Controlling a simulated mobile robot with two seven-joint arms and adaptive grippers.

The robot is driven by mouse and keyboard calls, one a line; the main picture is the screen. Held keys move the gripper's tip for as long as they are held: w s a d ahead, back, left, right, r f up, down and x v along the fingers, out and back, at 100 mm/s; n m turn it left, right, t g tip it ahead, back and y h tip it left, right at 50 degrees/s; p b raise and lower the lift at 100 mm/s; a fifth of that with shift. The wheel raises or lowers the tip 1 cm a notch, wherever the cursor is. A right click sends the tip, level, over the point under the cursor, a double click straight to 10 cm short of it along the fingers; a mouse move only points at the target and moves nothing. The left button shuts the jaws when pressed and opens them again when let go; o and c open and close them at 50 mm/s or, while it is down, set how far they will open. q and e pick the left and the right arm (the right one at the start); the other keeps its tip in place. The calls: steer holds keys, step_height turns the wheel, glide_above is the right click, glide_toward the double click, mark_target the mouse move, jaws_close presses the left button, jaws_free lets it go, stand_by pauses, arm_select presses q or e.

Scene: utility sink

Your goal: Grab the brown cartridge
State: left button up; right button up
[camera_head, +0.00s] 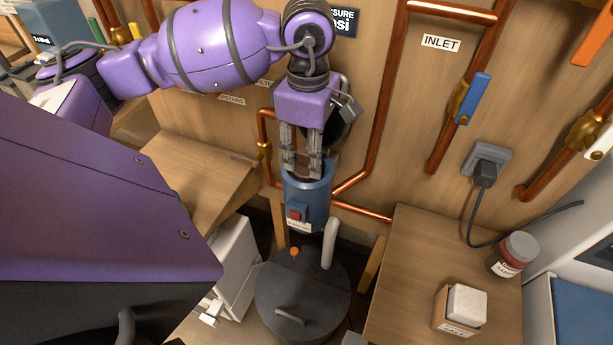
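A blue cylindrical housing (308,208) with a red switch stands upright, open at the top, in the middle of the view. A brown piece that looks like the cartridge (303,162) shows at its mouth; its lower part is hidden inside. My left gripper (302,170) points down from above, its fingertips at the housing's mouth. Its two fingers are apart, one on each side of the brown piece. I cannot tell whether they press on it. My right gripper is not in view.
A dark round lidded vessel (302,295) stands below the housing. Copper pipes (378,110) run along the wooden wall close by. A wooden counter (420,270) at right holds a jar (513,254) and a small box with a white block (466,303).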

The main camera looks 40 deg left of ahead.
arm_select(q)
steer(key=shift+f, duration=0.25)
jaws_close()
steer(key=shift+r, duration=0.1)
stand_by(0.3)
